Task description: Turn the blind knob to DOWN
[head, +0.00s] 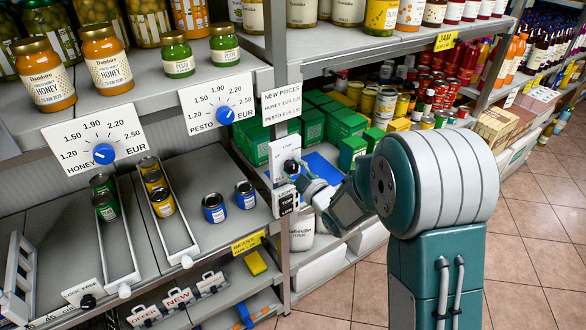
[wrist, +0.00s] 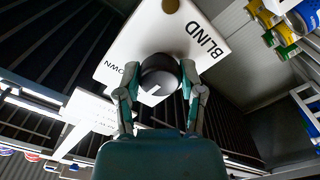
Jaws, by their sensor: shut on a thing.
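The blind panel is a white plate (wrist: 150,38) lettered BLIND on the right and, partly covered, DOWN on the left in the wrist view. Its round dark knob (wrist: 158,76) has a light mark on its face. My gripper (wrist: 160,84) has a finger on each side of the knob and is shut on it. In the head view, the panel (head: 284,149) is on the shelf post, and its small dark knob (head: 290,166) is at my gripper (head: 300,171). My fingers partly hide the knob there, and its setting is hard to read.
Below the panel is another plate, lettered LIGHT (head: 285,203). Price dials for honey (head: 103,153) and pesto (head: 225,115) are on the shelf edge to the left. Green boxes (head: 313,125) and cans stand behind my gripper. Tiled floor (head: 530,220) is clear at right.

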